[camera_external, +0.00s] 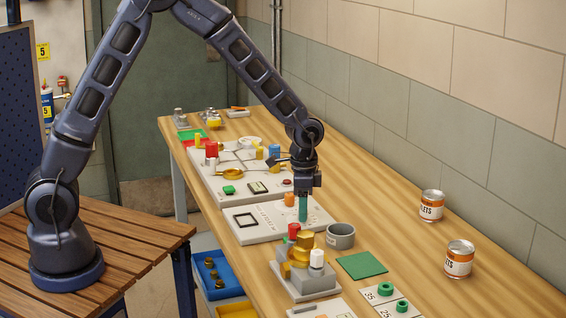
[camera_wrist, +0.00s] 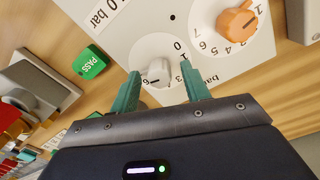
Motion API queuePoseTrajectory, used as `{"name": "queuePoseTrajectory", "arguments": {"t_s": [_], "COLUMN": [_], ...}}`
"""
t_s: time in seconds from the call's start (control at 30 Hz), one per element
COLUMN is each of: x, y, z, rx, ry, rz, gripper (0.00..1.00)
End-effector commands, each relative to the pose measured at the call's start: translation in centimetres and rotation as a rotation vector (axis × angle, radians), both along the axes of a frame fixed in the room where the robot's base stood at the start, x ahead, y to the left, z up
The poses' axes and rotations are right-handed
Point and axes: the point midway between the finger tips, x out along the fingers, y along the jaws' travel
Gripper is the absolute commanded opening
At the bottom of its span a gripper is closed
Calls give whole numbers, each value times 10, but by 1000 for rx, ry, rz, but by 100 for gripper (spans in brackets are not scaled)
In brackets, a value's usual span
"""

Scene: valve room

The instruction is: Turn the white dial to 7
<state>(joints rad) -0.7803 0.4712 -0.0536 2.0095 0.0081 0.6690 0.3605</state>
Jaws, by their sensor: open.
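The white dial (camera_wrist: 156,72) is a small round knob on a white panel (camera_wrist: 130,35), with printed numbers around it, some hidden by my fingers. In the wrist view my gripper (camera_wrist: 160,84) is open, with one teal finger on each side of the dial; I cannot tell if they touch it. An orange dial (camera_wrist: 236,24) with its own number ring sits on the same panel, up and to the right. In the external view my gripper (camera_external: 303,208) points down at the panel (camera_external: 262,228), beside the orange dial (camera_external: 289,199); the white dial is hidden there.
A green PASS block (camera_wrist: 89,62) lies just off the panel. A grey cup (camera_external: 341,237) and a stepped fixture with colored knobs (camera_external: 306,279) stand close to my gripper. Two labelled cans (camera_external: 431,207) stand near the wall.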

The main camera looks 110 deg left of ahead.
Motion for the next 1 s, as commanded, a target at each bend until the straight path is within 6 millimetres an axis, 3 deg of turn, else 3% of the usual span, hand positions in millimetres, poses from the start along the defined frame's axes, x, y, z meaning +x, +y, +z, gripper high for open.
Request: {"name": "queuePoseTrajectory", "arguments": {"t_s": [0.03, 0.23, 0.83, 0.87, 0.93, 1.0], "x": [0, 0, 0, 0, 0, 0], "y": [0, 0, 0, 0, 0, 0], "z": [0, 0, 0, 0, 0, 0], "rx": [0, 0, 0, 0, 0, 0], "ry": [0, 0, 0, 0, 0, 0], "rz": [0, 0, 98, 98, 98, 98], "gripper": [43, 4, 2, 29, 43, 47]}}
